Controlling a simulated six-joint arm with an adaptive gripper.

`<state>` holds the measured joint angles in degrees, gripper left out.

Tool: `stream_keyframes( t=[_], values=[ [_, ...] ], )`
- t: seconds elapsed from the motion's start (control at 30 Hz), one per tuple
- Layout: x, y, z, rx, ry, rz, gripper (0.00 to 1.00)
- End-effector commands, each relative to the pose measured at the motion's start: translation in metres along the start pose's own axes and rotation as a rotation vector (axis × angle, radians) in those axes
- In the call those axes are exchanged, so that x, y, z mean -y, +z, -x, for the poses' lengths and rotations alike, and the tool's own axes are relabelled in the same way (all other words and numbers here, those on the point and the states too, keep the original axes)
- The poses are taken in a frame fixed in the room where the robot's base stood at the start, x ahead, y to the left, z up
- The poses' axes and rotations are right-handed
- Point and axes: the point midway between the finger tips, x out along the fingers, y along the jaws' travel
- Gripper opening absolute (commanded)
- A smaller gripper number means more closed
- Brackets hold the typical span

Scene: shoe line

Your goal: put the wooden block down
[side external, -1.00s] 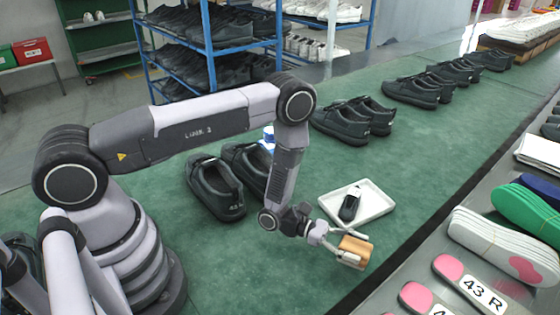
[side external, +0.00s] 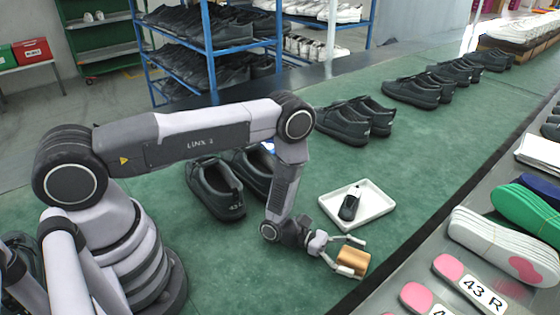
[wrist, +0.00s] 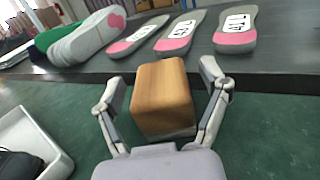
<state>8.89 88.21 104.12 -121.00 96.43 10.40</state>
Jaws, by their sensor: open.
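The wooden block (side external: 352,262) rests on the green bench top near its front edge. In the wrist view the block (wrist: 162,95) stands between the two fingers, with a gap on each side. My gripper (side external: 350,256) is open around it. In the wrist view both fingers of my gripper (wrist: 163,112) are spread and apart from the block.
A white tray (side external: 379,207) holding a dark object (side external: 350,204) lies just behind the block; the tray also shows in the wrist view (wrist: 52,155). Dark shoes (side external: 215,188) stand on the green surface. Insoles (side external: 470,282) lie on the grey ledge in front.

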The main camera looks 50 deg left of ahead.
Motion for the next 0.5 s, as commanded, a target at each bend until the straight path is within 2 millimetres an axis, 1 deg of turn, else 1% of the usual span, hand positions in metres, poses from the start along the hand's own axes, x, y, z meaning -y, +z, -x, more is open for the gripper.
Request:
stream_keyframes(
  t=[0.17,0.23,0.37,0.47,0.5],
  values=[
    [0.000,0.002,0.000,0.000,0.000,-0.001,0.75],
    [-0.001,0.003,0.005,-0.001,0.003,0.000,0.75],
    [-0.001,0.002,0.026,-0.001,0.005,0.002,0.75],
    [-0.002,0.002,0.050,-0.001,0.007,0.002,0.75],
    [-0.001,0.009,0.053,0.001,0.003,0.000,0.75]
  ],
)
